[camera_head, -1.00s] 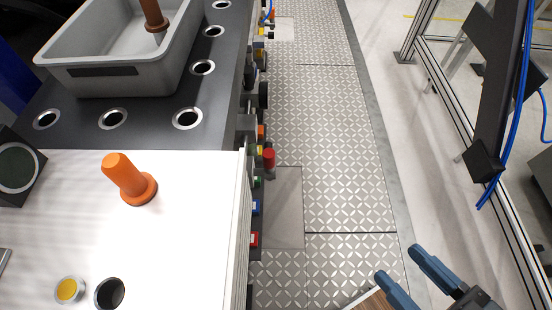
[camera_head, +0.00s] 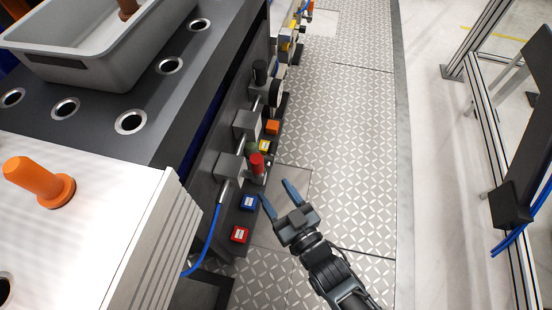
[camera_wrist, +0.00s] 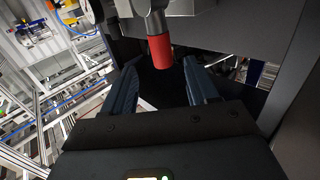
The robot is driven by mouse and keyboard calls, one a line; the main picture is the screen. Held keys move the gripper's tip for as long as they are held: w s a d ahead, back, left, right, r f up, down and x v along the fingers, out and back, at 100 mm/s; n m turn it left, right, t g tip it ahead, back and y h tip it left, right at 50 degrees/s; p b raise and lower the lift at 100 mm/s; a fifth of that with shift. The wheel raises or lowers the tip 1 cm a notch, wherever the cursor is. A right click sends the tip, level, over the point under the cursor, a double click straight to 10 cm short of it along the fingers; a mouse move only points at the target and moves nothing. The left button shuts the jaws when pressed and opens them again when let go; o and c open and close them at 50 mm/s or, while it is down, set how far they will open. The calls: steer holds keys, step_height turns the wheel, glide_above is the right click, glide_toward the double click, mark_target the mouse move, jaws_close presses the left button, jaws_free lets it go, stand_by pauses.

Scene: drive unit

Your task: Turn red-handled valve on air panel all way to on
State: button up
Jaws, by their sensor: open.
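The red valve handle (camera_head: 257,163) stands out from the air panel (camera_head: 232,168) on the side of the drive unit. In the wrist view the red handle (camera_wrist: 160,50) hangs from a grey metal stem, just beyond the fingertips and between their lines. My gripper (camera_head: 276,193) is open and empty, with its blue fingers pointing up toward the handle, a short way below and right of it. The gripper also shows in the wrist view (camera_wrist: 160,75). I cannot tell whether a finger touches the handle.
A blue hose (camera_head: 213,232) runs down the panel. The patterned floor (camera_head: 345,170) to the right is clear. A metal frame (camera_head: 475,60) stands farther right.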

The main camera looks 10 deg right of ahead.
mark_target(260, 170)
steer(key=x, duration=0.2)
steer(key=shift+w+a, duration=0.15)
steer(key=shift+w, duration=0.2)
steer(key=shift+x, duration=3.5)
steer(key=shift+c, duration=0.3)
jaws_close()
